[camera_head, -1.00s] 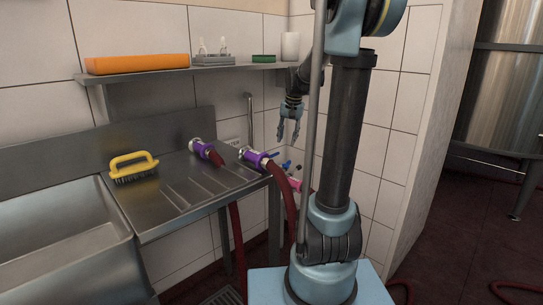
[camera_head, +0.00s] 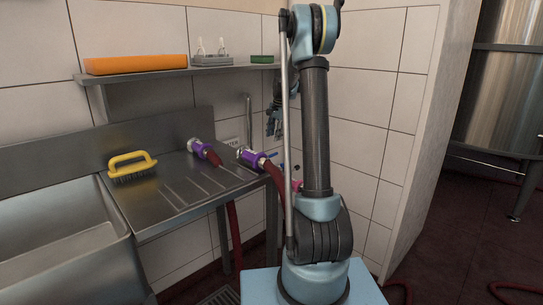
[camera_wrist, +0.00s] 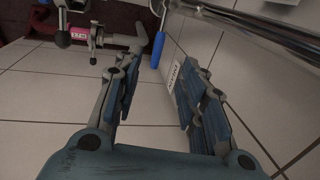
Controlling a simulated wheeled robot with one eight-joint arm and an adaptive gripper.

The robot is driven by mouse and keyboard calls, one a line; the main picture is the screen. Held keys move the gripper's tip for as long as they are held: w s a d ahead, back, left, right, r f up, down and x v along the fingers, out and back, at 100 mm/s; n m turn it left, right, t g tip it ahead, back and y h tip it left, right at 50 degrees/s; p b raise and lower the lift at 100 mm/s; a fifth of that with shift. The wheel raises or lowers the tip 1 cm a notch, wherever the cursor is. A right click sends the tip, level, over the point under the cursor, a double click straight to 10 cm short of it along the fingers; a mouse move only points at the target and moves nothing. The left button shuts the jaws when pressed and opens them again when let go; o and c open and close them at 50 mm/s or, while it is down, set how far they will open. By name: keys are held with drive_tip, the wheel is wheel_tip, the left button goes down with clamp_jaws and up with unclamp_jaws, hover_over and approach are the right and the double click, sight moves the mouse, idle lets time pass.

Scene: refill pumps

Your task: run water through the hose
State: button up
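The dark red hose (camera_head: 273,177) has a purple-collared coupling (camera_head: 252,157) at the right edge of the steel drainboard. Another purple-collared hose end (camera_head: 199,148) lies on the drainboard. A blue lever (camera_head: 271,155) shows just right of the first coupling. In the wrist view, a blue handle (camera_wrist: 157,50) hangs near a steel pipe, beside a white label (camera_wrist: 174,75). My gripper (camera_wrist: 158,78) is open and empty, its fingers on either side below the blue handle and apart from it. In the head view it is partly hidden behind my arm.
A pink-labelled fitting (camera_wrist: 79,33) shows at the wrist view's upper left. A yellow brush (camera_head: 132,167) sits on the drainboard (camera_head: 170,218) beside the sink (camera_head: 60,250). A shelf (camera_head: 150,74) is above. Tiled walls close in the corner.

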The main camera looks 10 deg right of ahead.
drive_tip(key=f, duration=0.3)
drive_tip(key=w+f, duration=0.1)
drive_tip(key=f, duration=0.3)
drive_tip(key=a+f, duration=0.1)
drive_tip(key=f, duration=0.3)
drive_tip(key=shift+w+a+f, duration=0.1)
drive_tip(key=shift+w, duration=0.25)
drive_tip(key=shift+c, duration=0.6)
clamp_jaws()
